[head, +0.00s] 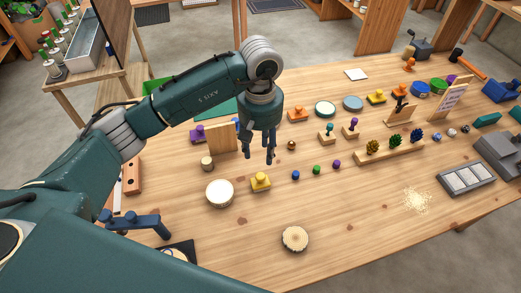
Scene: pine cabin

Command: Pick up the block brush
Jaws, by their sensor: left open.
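I cannot tell for sure which thing is the block brush. My left gripper (259,152) points down over the table, open, with nothing between its fingers. In the picture, a small yellow block with a knob on top (260,182) sits just below the fingertips, apart from them. Similar knobbed blocks are farther back: an orange one (297,115), a purple one (197,134) partly beside my arm, and another yellow one (376,97). No bristles can be made out on them. My right gripper is not in view.
A round white-topped tub (220,193) stands left of the near yellow block. Small blue (295,175), green (316,169) and purple (336,164) pieces lie to its right. A wood slice (295,239) lies in front. The table (350,240) is mostly clear at the front right.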

